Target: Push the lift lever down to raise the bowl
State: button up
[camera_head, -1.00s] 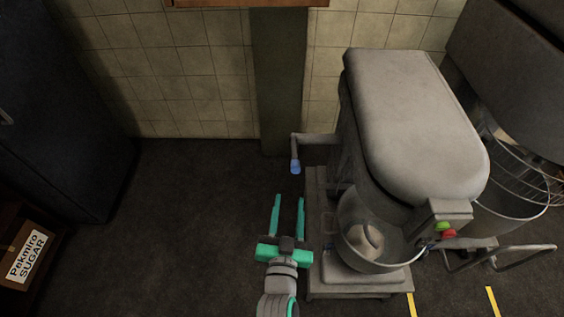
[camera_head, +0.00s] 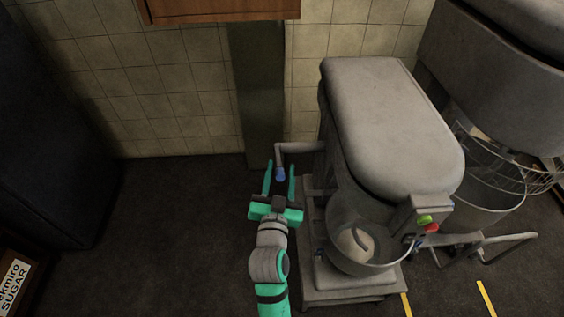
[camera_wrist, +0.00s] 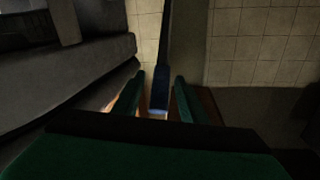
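The lift lever (camera_head: 300,147) is a grey bent arm with a blue knob (camera_head: 280,175) at its end. It sticks out from the left side of the grey mixer (camera_head: 392,115). My gripper (camera_head: 280,178) is open, with one green finger on each side of the knob. In the wrist view the dark lever with its blue knob (camera_wrist: 159,100) lies between the two open fingers (camera_wrist: 158,95). I cannot tell whether a finger touches it. The bowl (camera_head: 352,238) hangs at the mixer's front with a pale dough hook inside it.
The mixer stands on a low grey stand (camera_head: 345,292). A larger mixer (camera_head: 495,80) is to its right. A dark cabinet (camera_head: 55,130) and a sugar box (camera_head: 15,283) are at the left. The floor (camera_head: 165,240) left of my arm is clear.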

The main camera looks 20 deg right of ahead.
aim_at(278, 160)
jog(key=shift+x, duration=1.75)
grip_shut()
